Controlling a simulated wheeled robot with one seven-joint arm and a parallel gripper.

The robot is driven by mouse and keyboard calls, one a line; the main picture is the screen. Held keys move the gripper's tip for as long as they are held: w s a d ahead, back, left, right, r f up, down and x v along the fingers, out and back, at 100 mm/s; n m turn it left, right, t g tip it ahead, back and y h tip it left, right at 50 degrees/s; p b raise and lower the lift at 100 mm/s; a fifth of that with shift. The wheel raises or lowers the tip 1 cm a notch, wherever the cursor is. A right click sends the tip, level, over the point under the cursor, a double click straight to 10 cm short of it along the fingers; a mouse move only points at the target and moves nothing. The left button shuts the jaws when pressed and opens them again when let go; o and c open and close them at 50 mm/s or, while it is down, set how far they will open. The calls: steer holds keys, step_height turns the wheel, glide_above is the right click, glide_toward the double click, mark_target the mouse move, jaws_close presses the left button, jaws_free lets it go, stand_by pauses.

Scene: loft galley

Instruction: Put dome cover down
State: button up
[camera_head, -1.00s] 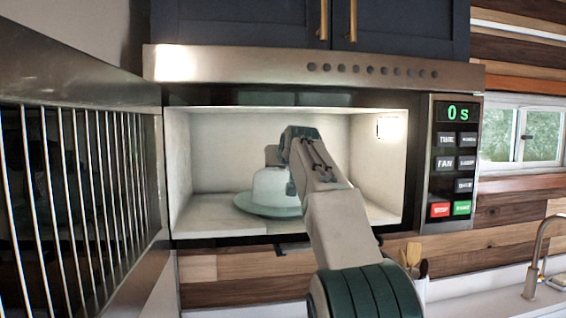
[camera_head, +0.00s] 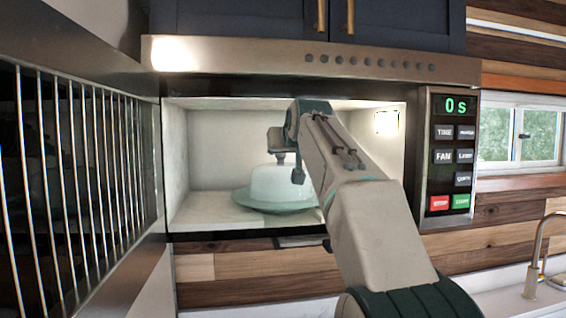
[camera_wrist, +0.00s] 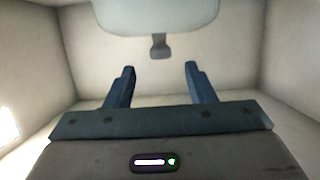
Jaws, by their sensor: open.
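The dome cover (camera_head: 278,182) is pale, translucent teal and sits upright inside the open microwave, on a wide pale teal plate (camera_head: 262,206). In the wrist view its lower-contrast pale body (camera_wrist: 155,14) fills the top edge, and a small dark knob (camera_wrist: 160,46) sticks out from it toward me. My gripper (camera_head: 288,165) is just over the top of the dome in the head view. In the wrist view my gripper (camera_wrist: 160,68) is open with nothing between its fingers; the knob lies just beyond the fingertips, apart from them. Part of the dome's right side is hidden by my arm.
The microwave (camera_head: 188,155) has pale inner walls close around my gripper. A control panel (camera_head: 453,150) reading 0 s is at its right. A barred rack (camera_head: 85,180) stands at the left. A faucet (camera_head: 535,262) is at the lower right.

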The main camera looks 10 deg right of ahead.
steer(key=v, duration=0.3)
steer(key=shift+s+r+b, duration=0.1)
steer(key=shift+s+b, duration=0.2)
steer(key=shift+b, duration=0.05)
steer(key=s+f+g, duration=0.5)
steer(key=s+f, duration=1.2)
steer(key=f, duration=0.4)
steer(key=s+f+g, duration=0.5)
steer(key=s+f, duration=1.2)
steer(key=f, duration=0.5)
steer(key=shift+s+f+g, duration=0.2)
steer(key=shift+s+g, duration=0.1)
steer(key=shift+s, duration=0.05)
